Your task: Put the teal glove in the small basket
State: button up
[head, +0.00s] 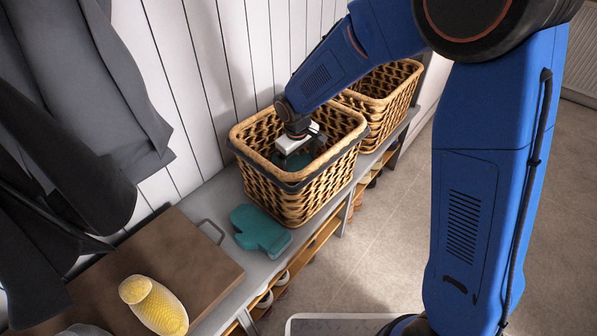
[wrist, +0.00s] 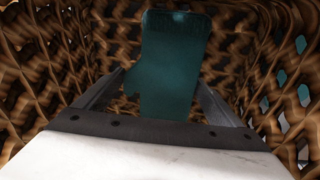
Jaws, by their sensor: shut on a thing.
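My gripper (head: 292,158) is down inside the near woven basket (head: 275,193), which has a dark band below its rim. It is shut on a teal glove (wrist: 175,65), which stands upright between the fingers in the wrist view, with woven walls around it. In the head view only a little of this glove shows past the gripper. I cannot tell whether it touches the basket floor. A second teal glove (head: 262,232) lies flat on the grey bench in front of the near basket. Another woven basket (head: 388,88) stands behind, partly hidden by my arm.
A brown board (head: 165,255) with a yellow knobbly item (head: 155,305) lies at the near left. A grey metal loop (head: 212,231) is beside it. Dark coats (head: 75,110) hang at the left. Shoes sit on the shelf below the bench.

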aim_at(299, 166)
jog(key=shift+f, duration=1.95)
jog(key=o, duration=0.8)
jog(key=shift+o, duration=0.2)
jog(key=r, duration=0.4)
jog(key=s+r, duration=0.1)
jog(key=r, duration=0.3)
jog(key=s+r, duration=0.1)
jog(key=r, duration=0.2)
jog(key=shift+a+r, duration=0.15)
jog(key=shift+r, duration=0.35)
